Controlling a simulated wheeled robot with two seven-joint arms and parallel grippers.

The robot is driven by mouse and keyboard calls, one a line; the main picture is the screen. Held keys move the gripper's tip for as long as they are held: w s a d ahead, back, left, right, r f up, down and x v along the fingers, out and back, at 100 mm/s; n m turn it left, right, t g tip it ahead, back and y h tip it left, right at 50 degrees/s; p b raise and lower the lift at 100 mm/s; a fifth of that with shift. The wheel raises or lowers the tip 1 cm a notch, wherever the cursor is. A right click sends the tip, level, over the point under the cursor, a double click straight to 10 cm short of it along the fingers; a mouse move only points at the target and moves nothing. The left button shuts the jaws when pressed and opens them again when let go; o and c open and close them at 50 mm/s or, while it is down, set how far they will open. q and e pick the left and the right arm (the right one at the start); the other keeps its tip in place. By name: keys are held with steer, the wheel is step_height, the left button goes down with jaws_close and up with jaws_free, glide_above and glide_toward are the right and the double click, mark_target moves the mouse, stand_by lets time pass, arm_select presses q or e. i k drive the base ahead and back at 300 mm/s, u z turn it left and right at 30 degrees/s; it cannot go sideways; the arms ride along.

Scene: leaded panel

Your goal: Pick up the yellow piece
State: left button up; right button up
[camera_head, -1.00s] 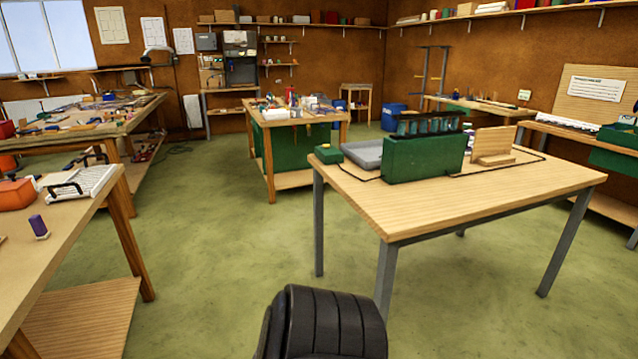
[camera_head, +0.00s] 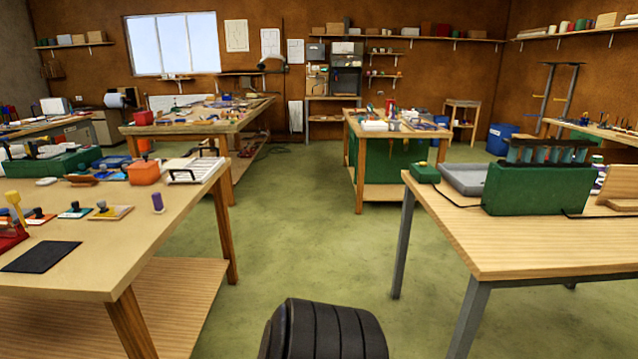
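I cannot tell for sure which thing is the yellow piece. On the near left table (camera_head: 160,225) a yellow upright item (camera_head: 13,198) stands at the left edge of the picture. On the same table lies a tan-yellow flat piece (camera_head: 122,212) with a dark knob on it. Beside it are a blue piece (camera_head: 80,212) and an orange piece (camera_head: 45,219), also with dark knobs. Neither of my grippers shows in the head view.
A dark mat (camera_head: 42,257) and a purple bottle-like item (camera_head: 158,203) are also on the left table. A right table (camera_head: 540,245) holds a green box (camera_head: 520,190) and a grey tray (camera_head: 463,180). Green floor (camera_head: 320,240) is open between the tables.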

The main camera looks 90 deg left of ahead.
mark_target(110, 211)
steer(key=u, duration=2.5)
